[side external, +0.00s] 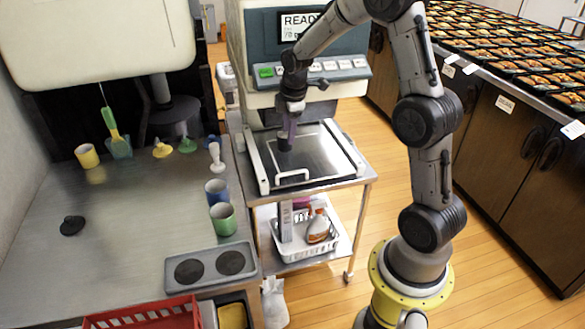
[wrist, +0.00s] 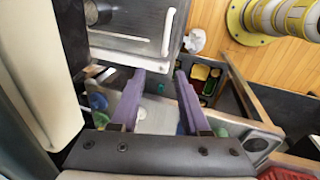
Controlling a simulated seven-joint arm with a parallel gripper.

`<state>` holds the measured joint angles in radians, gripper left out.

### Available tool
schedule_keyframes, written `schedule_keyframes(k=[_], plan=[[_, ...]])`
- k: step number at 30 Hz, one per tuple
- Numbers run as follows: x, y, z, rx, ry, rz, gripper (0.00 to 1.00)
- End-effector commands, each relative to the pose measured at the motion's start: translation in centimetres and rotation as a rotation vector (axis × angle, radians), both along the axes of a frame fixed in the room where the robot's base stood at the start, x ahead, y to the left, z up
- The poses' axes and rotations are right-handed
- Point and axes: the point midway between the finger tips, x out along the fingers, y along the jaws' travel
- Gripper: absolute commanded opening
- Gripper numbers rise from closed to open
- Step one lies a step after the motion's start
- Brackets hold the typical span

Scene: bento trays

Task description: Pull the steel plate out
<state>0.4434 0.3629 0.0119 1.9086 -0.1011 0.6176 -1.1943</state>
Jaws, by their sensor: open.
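The steel plate (side external: 325,152) lies flat on the wheeled cart below the machine, between two pale side rails. A white bar handle (side external: 292,176) stands at its front edge. In the wrist view, part of the plate (wrist: 135,15) shows at the top. My gripper (side external: 285,142) hangs over the left part of the plate, behind the handle in the side view. Its two purple fingers are apart, with nothing between them in the wrist view (wrist: 157,75). I cannot tell the exact height of the fingers above the plate.
A white basket (side external: 335,245) with a spray bottle sits on the cart's lower shelf. Left of the cart is a steel counter (side external: 130,240) with blue and green cups (side external: 222,218) near its edge. The machine (side external: 330,72) rises behind the plate. Wooden floor is open to the right.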

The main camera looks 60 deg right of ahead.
Motion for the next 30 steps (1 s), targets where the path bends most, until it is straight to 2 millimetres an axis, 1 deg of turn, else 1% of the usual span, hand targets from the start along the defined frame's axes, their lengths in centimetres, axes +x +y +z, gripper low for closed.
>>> schedule_keyframes(k=[1, 3, 7, 11, 24, 27, 30], plan=[[-0.4, -0.6, -1.3, 0.012, 0.025, -0.018, 0.46], [-0.9, -1.1, -2.3, 0.022, 0.044, -0.033, 0.46], [-1.2, -1.6, -3.0, 0.026, 0.052, -0.047, 0.46], [-1.0, -1.8, -4.6, 0.028, 0.054, -0.045, 0.46], [0.1, -2.9, -12.7, 0.026, 0.053, -0.045, 0.46], [0.4, -3.1, -14.1, 0.027, 0.051, -0.045, 0.46], [0.5, -3.3, -15.1, 0.027, 0.051, -0.046, 0.46]])
